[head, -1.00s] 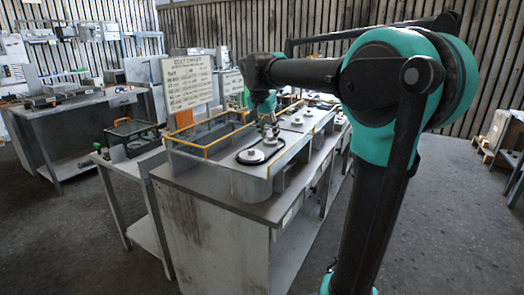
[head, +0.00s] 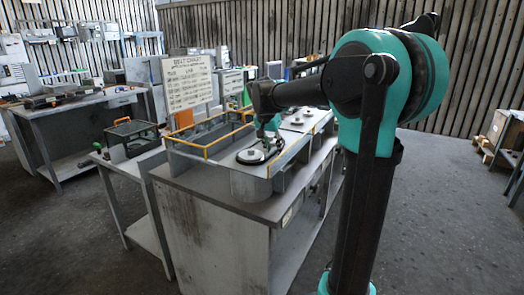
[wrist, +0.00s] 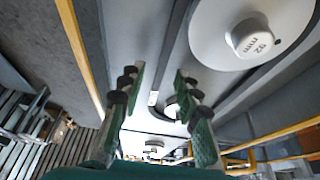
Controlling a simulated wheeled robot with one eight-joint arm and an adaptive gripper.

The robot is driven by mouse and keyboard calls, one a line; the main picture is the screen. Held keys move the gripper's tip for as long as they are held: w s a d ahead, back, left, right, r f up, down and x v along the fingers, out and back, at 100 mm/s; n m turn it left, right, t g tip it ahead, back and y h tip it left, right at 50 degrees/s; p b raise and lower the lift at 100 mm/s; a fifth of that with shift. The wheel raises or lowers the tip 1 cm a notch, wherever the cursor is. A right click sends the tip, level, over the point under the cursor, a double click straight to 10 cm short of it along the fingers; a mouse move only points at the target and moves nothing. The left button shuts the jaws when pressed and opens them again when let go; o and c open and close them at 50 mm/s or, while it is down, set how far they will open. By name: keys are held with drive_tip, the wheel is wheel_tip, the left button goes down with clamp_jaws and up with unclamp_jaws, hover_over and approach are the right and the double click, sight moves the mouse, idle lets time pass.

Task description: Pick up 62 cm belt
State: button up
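A black belt (wrist: 173,62) lies looped on the light top of the machine. One strand runs lengthwise between my fingertips as the wrist view shows it; I cannot tell its height relative to them. The belt also shows in the head view around a pale pulley (head: 251,155). In the wrist view a large white pulley (wrist: 212,38) has a knob with a marking ending in "mm". My gripper (wrist: 158,84) is open, its two green fingers with dark pads apart. In the head view my gripper (head: 268,146) is over the pulley and partly hides it.
An orange rail frame (head: 205,150) stands beside the pulley plate, close to my gripper. A belt chart board (head: 188,82) stands behind it. More pulleys (head: 297,121) lie farther back on the top.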

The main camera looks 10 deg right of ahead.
clamp_jaws()
wheel_tip(320, 180, up, 25)
idle(1.2)
drive_tip(key=shift+d, duration=0.1)
